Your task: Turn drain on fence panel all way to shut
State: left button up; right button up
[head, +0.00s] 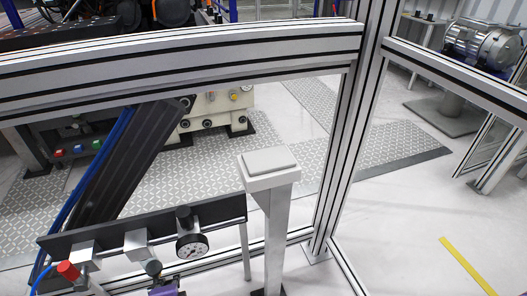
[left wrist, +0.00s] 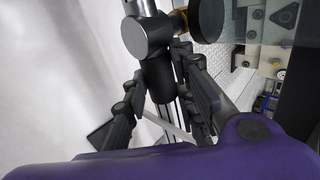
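A dark bar on the fence panel (head: 110,231) carries metal fittings, a white-faced gauge (head: 192,247), a red-capped fitting (head: 68,270) at the left and a dark knob (head: 184,213) on top. Below the fittings hangs a small dark knob (head: 152,267), which I take to be the drain. In the left wrist view, a black cylinder (left wrist: 158,78) hangs under a metal tee (left wrist: 147,34). My purple left gripper (left wrist: 160,100) has one finger on each side of it, close to its sides. Whether the fingers touch it is unclear. My right gripper is not in view.
A silver fence rail (head: 190,55) crosses above the fittings, and a fence post (head: 345,150) stands to the right. A grey-topped pedestal (head: 270,165) stands right of the gauge. Machinery (head: 215,103) lies beyond the fence.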

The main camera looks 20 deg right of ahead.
pick_arm(q)
jog(key=o, duration=0.4)
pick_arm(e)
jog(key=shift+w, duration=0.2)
pick_arm(q)
jog(key=shift+s, duration=0.1)
jog(key=v, duration=1.2)
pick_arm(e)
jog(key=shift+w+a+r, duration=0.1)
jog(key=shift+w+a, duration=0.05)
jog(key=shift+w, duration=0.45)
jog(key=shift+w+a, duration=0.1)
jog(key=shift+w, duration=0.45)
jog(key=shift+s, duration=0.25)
